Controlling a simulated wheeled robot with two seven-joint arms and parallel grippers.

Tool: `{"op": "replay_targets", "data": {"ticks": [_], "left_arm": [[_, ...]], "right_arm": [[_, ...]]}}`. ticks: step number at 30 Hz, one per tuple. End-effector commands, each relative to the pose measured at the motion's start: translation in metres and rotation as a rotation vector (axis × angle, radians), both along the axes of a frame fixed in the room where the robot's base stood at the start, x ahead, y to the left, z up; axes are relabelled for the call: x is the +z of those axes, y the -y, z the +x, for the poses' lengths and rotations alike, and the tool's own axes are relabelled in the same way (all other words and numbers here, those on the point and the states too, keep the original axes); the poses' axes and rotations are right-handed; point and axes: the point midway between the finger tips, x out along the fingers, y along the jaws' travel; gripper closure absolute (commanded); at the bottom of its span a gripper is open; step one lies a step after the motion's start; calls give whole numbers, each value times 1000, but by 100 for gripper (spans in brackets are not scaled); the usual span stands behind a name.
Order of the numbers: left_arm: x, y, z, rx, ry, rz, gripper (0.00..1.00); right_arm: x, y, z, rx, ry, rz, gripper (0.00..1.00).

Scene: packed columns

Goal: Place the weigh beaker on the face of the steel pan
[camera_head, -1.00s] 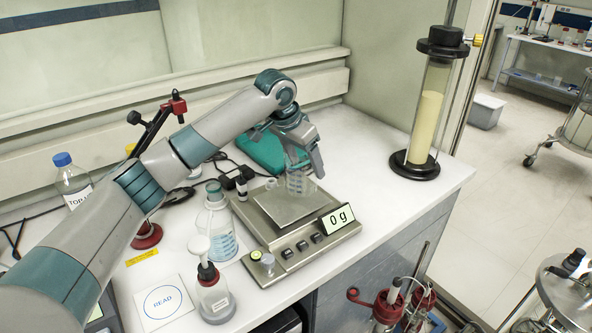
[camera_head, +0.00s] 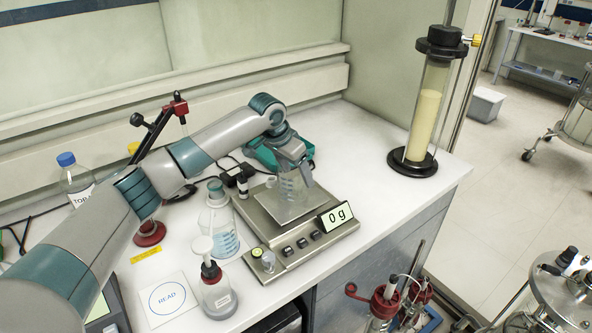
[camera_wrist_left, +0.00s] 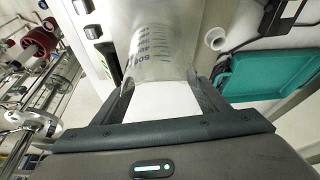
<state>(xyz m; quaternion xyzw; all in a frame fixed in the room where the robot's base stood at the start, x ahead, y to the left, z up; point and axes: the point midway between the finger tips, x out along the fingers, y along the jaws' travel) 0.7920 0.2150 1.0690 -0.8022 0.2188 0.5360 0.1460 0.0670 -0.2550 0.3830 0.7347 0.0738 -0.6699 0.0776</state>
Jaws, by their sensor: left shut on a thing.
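The weigh beaker (camera_head: 291,188) is clear glass and looks upright over the steel pan (camera_head: 278,213), the square plate on top of the balance (camera_head: 297,238). My left gripper (camera_head: 297,176) is shut on the beaker from above and behind. In the left wrist view the beaker (camera_wrist_left: 158,45) shows dark graduation marks between the two fingers. I cannot tell whether its base touches the pan or hangs just above it. The balance display (camera_head: 337,217) reads 0 g. My right gripper is not in view.
A wash bottle (camera_head: 218,235) and a pump bottle (camera_head: 214,290) stand left of the balance, near a READ card (camera_head: 167,300). A teal case (camera_head: 262,155) lies behind. A tall column (camera_head: 425,110) stands at the right; the bench before it is clear.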

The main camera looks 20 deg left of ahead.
Motion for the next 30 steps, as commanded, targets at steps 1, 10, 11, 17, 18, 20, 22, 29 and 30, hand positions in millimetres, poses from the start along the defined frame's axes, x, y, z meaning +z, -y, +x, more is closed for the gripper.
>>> {"op": "replay_targets", "data": {"ticks": [1,10,11,17,18,20,22,29,30], "left_arm": [[-2,0,0,0,-2,1,58],[-7,0,0,0,0,1,58],[-7,0,0,0,0,1,58],[-9,0,0,0,0,1,14],[-9,0,0,0,0,1,14],[-9,0,0,0,0,1,14],[-9,0,0,0,0,1,14],[-7,0,0,0,0,1,14],[-6,-1,0,0,0,1,14]], "right_arm": [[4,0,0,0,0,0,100],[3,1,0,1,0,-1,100],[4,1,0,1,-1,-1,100],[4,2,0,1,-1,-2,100],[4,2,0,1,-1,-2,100],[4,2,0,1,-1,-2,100],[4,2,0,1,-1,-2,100],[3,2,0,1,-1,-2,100],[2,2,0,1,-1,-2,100]]}}
